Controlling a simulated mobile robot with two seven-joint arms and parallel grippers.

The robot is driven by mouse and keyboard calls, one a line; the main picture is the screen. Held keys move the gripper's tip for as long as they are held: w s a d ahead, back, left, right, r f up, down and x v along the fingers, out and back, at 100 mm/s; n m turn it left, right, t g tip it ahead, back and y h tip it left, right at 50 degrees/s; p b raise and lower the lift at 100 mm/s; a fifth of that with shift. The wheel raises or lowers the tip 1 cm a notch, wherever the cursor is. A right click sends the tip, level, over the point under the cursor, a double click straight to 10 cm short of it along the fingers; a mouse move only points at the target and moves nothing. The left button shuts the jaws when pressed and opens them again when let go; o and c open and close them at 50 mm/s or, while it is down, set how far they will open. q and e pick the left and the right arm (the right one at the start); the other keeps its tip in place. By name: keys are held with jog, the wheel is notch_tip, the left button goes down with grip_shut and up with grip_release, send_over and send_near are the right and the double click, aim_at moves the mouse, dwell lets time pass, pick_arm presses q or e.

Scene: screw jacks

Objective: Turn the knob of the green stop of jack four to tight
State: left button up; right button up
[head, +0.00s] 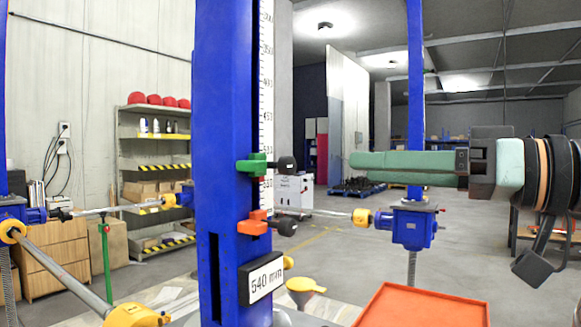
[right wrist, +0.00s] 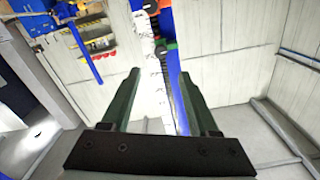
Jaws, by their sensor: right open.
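The green stop (head: 250,166) sits on the blue column (head: 225,120) beside the white scale (head: 266,85). Its black knob (head: 287,165) points right in the head view. No jack number is legible. An orange stop (head: 252,222) with its own black knob (head: 286,228) is just below. My right gripper (head: 352,161) is to the right of the green stop's knob, at about its height, apart from it and empty. In the right wrist view its two fingers (right wrist: 158,74) are spread, with the column and scale beyond them. My left gripper is not in view.
A "540 mm" sign (head: 265,278) hangs low on the column. An orange tray (head: 425,306) is at the bottom, beside a yellow funnel-like part (head: 305,286). A blue gearbox (head: 413,228) stands behind, below my right gripper. Shelves (head: 155,150) are at the back left. The space between gripper and knob looks clear.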

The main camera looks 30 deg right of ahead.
aim_at(292, 166)
jog(key=p+x, duration=0.3)
jog(key=x, duration=0.6)
jog(key=shift+w+a+r, duration=0.1)
jog(key=shift+w+a, duration=0.35)
jog(key=shift+w, duration=0.5)
jog(key=shift+c, duration=0.3)
jog(key=c, duration=0.9)
grip_shut()
